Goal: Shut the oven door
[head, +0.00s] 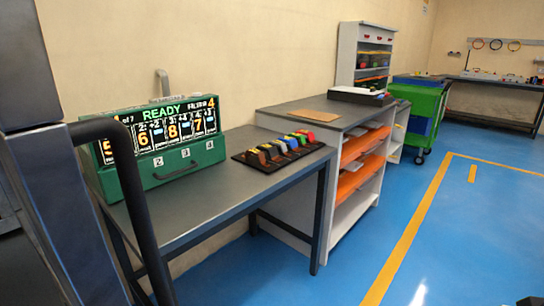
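I see no thing that I can clearly make out as the oven or its door. A dark grey upright panel (62,215) with a thick black bent bar (135,205) fills the left edge, very close. The bar looks like a handle, but I cannot tell whether these belong to the oven. My gripper does not show in the head view.
A dark-topped table (240,170) bears a green box (178,166) with a lit "READY" display and a black tray (310,146) of coloured pieces. Behind stand a white shelf unit (340,215) and a green cart (424,112). Blue floor (470,245) is clear at right.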

